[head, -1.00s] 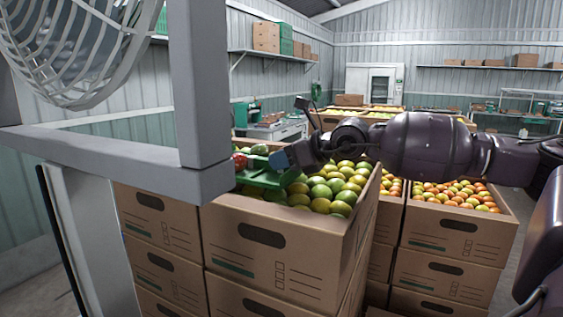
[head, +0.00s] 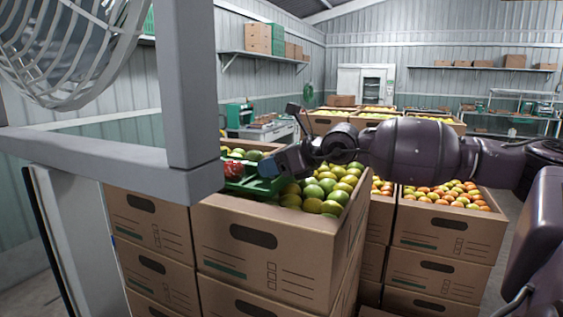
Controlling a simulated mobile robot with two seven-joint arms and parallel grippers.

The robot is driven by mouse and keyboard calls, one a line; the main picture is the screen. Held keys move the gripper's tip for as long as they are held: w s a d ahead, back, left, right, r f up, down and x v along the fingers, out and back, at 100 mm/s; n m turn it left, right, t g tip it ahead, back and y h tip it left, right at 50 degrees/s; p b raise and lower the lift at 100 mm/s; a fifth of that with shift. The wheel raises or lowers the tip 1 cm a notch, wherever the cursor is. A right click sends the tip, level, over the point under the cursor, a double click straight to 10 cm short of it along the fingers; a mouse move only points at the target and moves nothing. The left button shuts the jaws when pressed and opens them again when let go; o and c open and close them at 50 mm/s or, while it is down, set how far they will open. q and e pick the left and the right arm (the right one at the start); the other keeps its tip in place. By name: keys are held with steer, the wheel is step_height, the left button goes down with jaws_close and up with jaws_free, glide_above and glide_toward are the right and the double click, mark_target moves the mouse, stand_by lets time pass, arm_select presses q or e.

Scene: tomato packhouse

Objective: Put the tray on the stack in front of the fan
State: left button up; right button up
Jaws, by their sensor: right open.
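A green tray (head: 256,186) with a red item in it rests on the fruit in the top box of the front stack (head: 270,240), behind the fan frame's corner. The fan frame hides the tray's left part. The fan (head: 70,45) is at the upper left. My right gripper (head: 278,164) comes in from the right and is at the tray's right end. It is open; whether its fingers touch the tray I cannot tell. My left gripper is not in view.
The grey fan frame (head: 187,90) stands close in front of the stack on the left. More stacked boxes of orange fruit (head: 443,222) stand to the right. Boxes of yellow fruit (head: 365,115) stand behind. Wall shelves (head: 485,68) hold cartons.

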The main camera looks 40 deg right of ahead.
steer(key=shift+r, duration=0.15)
steer(key=shift+s+d, duration=0.15)
steer(key=shift+s, duration=0.05)
steer(key=shift+s+d+r, duration=0.15)
steer(key=shift+s+d, duration=0.15)
steer(key=shift+s, duration=0.3)
steer(key=shift+v, duration=0.9)
steer(key=b+v, duration=0.1)
steer(key=v, duration=0.6)
steer(key=shift+r, duration=0.15)
steer(key=shift+s+d+r, duration=0.15)
steer(key=shift+s+r, duration=0.15)
steer(key=shift+s, duration=0.25)
